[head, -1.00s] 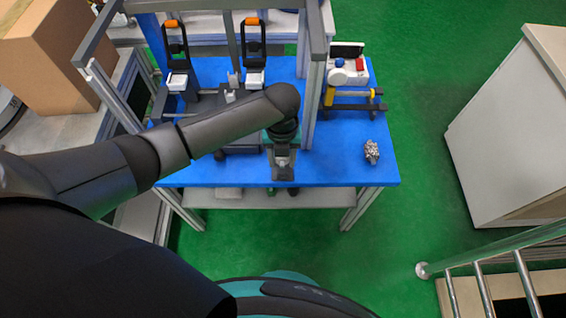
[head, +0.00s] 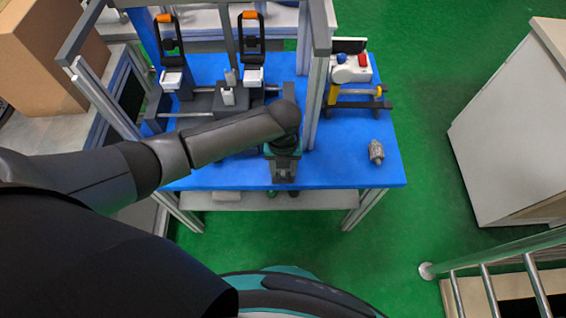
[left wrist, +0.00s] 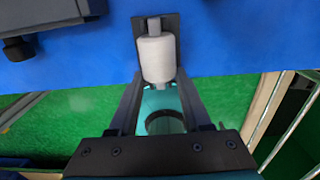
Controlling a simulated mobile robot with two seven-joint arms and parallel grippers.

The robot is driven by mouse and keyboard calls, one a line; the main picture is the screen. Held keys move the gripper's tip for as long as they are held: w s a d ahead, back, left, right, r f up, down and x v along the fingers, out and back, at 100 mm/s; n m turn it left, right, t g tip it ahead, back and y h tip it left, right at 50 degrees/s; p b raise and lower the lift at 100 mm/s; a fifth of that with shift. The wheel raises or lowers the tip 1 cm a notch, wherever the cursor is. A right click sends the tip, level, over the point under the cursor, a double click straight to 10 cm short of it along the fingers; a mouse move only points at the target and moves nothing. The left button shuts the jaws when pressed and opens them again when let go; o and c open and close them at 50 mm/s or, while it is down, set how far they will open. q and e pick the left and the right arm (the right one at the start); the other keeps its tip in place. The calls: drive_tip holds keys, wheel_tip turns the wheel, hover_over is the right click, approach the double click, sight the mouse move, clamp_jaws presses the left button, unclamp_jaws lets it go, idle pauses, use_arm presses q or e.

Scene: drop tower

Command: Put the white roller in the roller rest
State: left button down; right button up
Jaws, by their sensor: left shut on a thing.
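My left gripper (left wrist: 160,78) is shut on the white roller (left wrist: 157,57), one finger at each side of its near end. The roller is a short pale cylinder with narrower ends. A dark narrow plate (left wrist: 173,22) lies behind it in the left wrist view; I cannot tell whether this is the roller rest or whether the roller touches it. In the head view my left gripper (head: 284,168) is over the blue table's front edge, and the roller is hidden there. My right gripper is not in view.
A grey cylindrical part (head: 376,152) lies on the blue table (head: 345,165) at the right. A metal post (head: 314,95) and a dark and yellow stand (head: 352,104) are near the gripper. A dark fixture (head: 203,102) fills the left. The table's front right is mostly clear.

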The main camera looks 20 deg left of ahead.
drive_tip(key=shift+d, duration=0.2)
use_arm(q)
drive_tip(key=shift+c, duration=1.4)
unclamp_jaws()
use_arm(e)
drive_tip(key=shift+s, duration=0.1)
use_arm(q)
wheel_tip(320, 180, up, 4)
drive_tip(key=shift+r+p, duration=0.2)
drive_tip(key=shift+p, duration=0.85)
wheel_tip(320, 180, up, 11)
drive_tip(key=p, duration=0.3)
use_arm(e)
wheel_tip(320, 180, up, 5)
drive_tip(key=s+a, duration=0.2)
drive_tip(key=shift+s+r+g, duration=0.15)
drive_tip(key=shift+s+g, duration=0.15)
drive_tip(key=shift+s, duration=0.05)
use_arm(q)
drive_tip(key=shift+f, duration=0.1)
